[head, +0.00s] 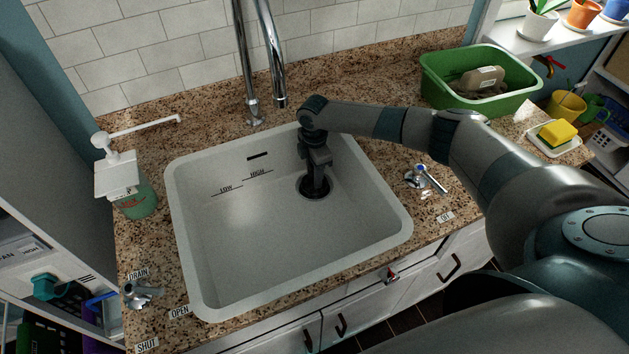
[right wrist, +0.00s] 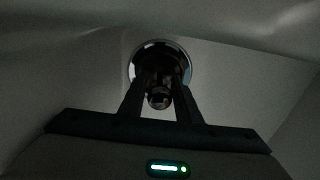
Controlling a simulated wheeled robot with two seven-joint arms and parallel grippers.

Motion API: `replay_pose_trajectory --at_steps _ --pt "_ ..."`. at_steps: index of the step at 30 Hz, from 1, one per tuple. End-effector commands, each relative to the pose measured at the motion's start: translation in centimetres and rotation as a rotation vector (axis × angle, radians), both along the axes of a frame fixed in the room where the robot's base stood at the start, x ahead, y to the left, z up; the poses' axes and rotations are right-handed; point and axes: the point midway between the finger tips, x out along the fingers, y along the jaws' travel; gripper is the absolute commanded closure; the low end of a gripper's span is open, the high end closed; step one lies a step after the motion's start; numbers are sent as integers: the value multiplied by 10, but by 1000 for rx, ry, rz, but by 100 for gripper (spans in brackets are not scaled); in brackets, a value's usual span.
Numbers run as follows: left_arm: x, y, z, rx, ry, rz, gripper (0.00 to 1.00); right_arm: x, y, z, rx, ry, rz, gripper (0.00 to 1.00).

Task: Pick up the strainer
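The strainer (head: 314,193) shows as a small dark round piece with a pale rim at the drain of the white sink (head: 230,255). In the right wrist view it is a round, shiny-rimmed disc (right wrist: 160,47) with a small knob (right wrist: 158,100). My right gripper (head: 315,185) points down into the sink, right over the drain. In the right wrist view its two fingers (right wrist: 160,88) stand apart on either side of the knob. It is too dark to tell whether they touch it. My left gripper is not in view.
A chrome faucet (head: 246,70) rises behind the sink. A soap dispenser (head: 122,180) stands at left, drain lever (head: 143,293) at front left. A tap handle (head: 430,179), green basin (head: 440,88) and yellow sponge (head: 557,133) are at right. The sink's left half is clear.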

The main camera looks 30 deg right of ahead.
Motion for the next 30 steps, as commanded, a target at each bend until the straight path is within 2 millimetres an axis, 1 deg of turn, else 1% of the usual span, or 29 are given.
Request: replay_pose_trajectory --at_steps 5,6,7,8,9,18,22,26,30 --pt "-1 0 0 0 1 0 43 0 0 0 0 0 0 70" --pt "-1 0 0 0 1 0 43 0 0 0 0 0 0 75" --pt "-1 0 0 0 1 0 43 0 0 0 0 0 0 82" --pt "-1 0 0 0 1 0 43 0 0 0 0 0 0 89" --pt "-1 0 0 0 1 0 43 0 0 0 0 0 0 99" --pt "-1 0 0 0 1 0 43 0 0 1 0 0 0 100" --pt "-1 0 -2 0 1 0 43 1 0 5 1 -1 -1 100" --pt "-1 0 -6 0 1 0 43 1 0 18 1 -2 -1 100" --pt "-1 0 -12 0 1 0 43 1 0 39 2 -4 1 100"
